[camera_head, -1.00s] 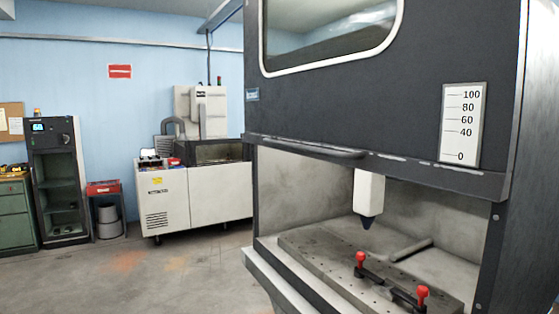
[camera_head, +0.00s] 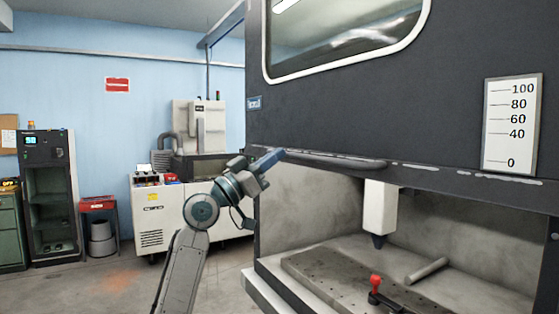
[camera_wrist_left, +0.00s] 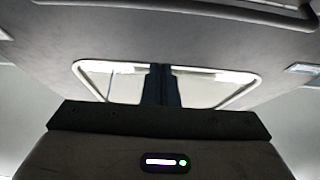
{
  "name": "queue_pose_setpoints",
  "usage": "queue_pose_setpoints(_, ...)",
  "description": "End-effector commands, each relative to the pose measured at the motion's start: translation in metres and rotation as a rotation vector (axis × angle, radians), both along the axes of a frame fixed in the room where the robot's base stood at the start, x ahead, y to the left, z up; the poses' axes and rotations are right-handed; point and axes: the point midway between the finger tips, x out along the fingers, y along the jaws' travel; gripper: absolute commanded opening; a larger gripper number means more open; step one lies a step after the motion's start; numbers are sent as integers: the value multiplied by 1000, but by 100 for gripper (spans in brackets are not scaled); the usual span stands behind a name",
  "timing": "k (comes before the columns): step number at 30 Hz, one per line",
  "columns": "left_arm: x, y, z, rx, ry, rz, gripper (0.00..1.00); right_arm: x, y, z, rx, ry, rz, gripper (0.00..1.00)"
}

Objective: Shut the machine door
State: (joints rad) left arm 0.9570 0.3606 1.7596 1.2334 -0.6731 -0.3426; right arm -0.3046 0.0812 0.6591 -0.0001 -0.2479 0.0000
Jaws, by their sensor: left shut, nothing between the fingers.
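The machine door (camera_head: 360,95) is a dark panel with a white-framed window (camera_head: 340,35). It is raised, and the work space below it is open. A bar handle (camera_head: 335,163) runs along its lower edge. My left gripper (camera_head: 275,155) is near the left end of the handle, with its fingers shut and empty. I cannot tell whether it touches the door. In the left wrist view the shut fingers (camera_wrist_left: 164,72) show in front of the door's window (camera_wrist_left: 110,80). My right gripper is not in view.
Inside the machine are a white tool head (camera_head: 380,208), a perforated plate (camera_head: 325,275), a loose grey bar (camera_head: 427,270) and a red-knobbed clamp (camera_head: 375,283). A scale plate (camera_head: 510,125) is on the front. A white machine (camera_head: 155,215) and cabinet (camera_head: 48,195) stand at the left.

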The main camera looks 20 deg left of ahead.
Motion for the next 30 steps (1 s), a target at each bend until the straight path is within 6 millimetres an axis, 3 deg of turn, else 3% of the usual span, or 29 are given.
queue_pose_setpoints(12, 60, -47, 50, -3, 3, -3, 0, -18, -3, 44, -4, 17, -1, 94)
queue_pose_setpoints(15, 62, -47, 27, 1, 8, 1, 0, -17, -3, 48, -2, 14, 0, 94)
queue_pose_setpoints(19, 64, -49, 13, 0, 5, 1, 0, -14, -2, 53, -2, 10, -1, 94)
queue_pose_setpoints(30, 65, -50, 3, 0, 2, 2, 0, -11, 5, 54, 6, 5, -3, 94)
